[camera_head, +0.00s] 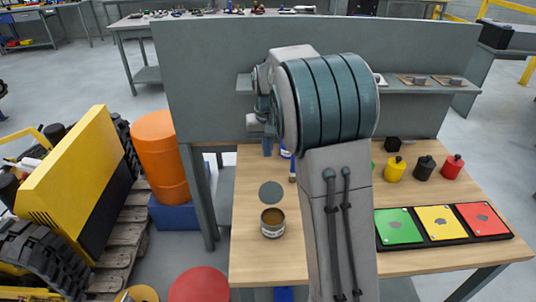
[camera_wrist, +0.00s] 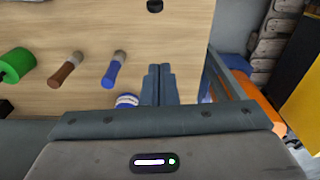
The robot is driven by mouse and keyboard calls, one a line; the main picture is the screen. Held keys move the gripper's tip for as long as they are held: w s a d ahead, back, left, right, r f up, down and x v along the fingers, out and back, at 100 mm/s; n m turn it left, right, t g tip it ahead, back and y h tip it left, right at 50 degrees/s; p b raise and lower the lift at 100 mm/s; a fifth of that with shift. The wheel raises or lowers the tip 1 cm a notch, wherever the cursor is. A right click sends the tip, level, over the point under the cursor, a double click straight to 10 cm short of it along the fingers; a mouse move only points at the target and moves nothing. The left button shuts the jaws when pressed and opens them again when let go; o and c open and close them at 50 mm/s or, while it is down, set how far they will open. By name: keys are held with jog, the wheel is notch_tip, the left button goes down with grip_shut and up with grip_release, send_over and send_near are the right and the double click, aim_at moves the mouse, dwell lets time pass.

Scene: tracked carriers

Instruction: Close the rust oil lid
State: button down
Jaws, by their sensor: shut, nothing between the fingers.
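An open round can (camera_head: 272,222) with brownish oil stands near the left front of the wooden table in the head view. A flat grey round lid (camera_head: 271,192) shows just behind the can's rim; I cannot tell whether it is joined to the can. My gripper's fingers (camera_wrist: 160,72) are together and empty in the wrist view, over the table's back edge. A small dark object (camera_wrist: 154,5) at the top edge of the wrist view may be part of the lid.
A blue-and-white tin (camera_wrist: 127,100) is close beside the fingers. Blue-handled (camera_wrist: 112,72) and brown-handled (camera_wrist: 66,70) tools and a green cylinder (camera_wrist: 17,65) lie farther left. Coloured plates in a black tray (camera_head: 447,239) and several small pots stand right. A grey panel (camera_head: 205,90) rises behind.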

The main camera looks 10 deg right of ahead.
aim_at(271, 191)
jog(key=s+f+p, duration=0.1)
jog(key=s+f, duration=0.2)
jog(key=f, duration=0.4)
jog(key=shift+s+a, duration=0.2)
jog(key=shift+r, duration=0.1)
jog(key=shift+a, duration=0.15)
